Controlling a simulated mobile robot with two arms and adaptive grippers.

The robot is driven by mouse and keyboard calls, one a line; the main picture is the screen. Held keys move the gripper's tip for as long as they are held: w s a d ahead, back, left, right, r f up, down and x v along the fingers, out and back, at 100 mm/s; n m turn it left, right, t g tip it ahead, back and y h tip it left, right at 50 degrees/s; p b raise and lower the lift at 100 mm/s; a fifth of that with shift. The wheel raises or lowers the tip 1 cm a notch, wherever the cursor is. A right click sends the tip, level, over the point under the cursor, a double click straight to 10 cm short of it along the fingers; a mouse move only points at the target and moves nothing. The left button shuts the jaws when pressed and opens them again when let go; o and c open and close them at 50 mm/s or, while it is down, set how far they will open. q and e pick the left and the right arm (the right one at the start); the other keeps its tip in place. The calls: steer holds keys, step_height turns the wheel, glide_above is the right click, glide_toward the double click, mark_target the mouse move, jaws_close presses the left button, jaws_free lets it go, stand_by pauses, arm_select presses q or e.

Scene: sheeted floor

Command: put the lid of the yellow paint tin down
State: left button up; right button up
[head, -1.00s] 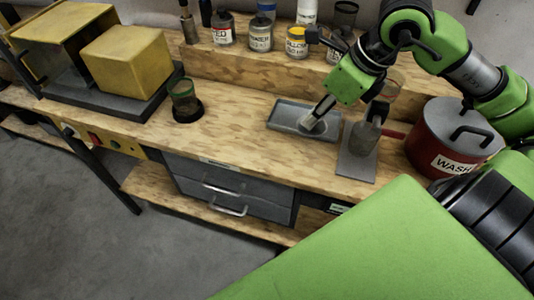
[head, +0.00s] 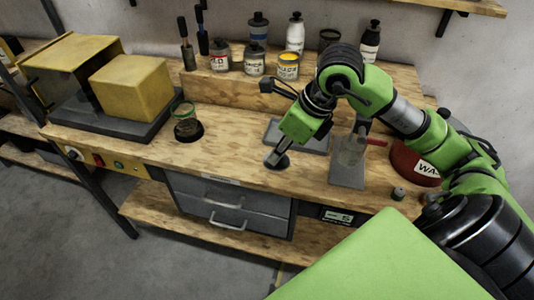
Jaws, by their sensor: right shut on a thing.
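The yellow paint tin (head: 288,67) stands open on the raised back shelf, with yellow showing in its top. Its lid (head: 277,161), a small dark grey disc, is at the fingertips of my right gripper (head: 281,152). The gripper is shut on the lid and points down at the bench, left of and in front of the grey tray (head: 309,145). The lid is at or just above the wood; I cannot tell whether it touches. My left gripper is not in view.
Several other tins and bottles line the back shelf. A small grey cap (head: 398,193) sits near the front edge. The bench (head: 235,153) left of the lid is clear.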

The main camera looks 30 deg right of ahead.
steer(key=w+d+f+p, duration=0.1)
steer(key=w+f, duration=0.1)
steer(key=w+f+p, duration=0.1)
steer(key=w+f, duration=0.1)
steer(key=w, duration=0.1)
steer(key=w+d+f+p, duration=0.1)
steer(key=w+f, duration=0.2)
steer(key=shift+w+d+f, duration=0.1)
steer(key=shift+w+d, duration=0.05)
steer(key=shift+d, duration=0.2)
step_height(320, 180, down, 3)
steer(key=shift+w+r+p, duration=0.1)
steer(key=shift+w+p, duration=0.05)
steer(key=shift+p, duration=0.8)
steer(key=shift+f, duration=0.3)
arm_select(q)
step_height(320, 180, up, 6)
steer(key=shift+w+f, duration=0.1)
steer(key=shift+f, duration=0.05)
arm_select(e)
steer(key=shift+f, duration=0.1)
steer(key=shift+f, duration=0.2)
steer(key=o, duration=0.8)
steer(key=shift+r, duration=0.1)
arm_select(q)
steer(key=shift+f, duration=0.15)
arm_select(e)
steer(key=shift+o, duration=0.3)
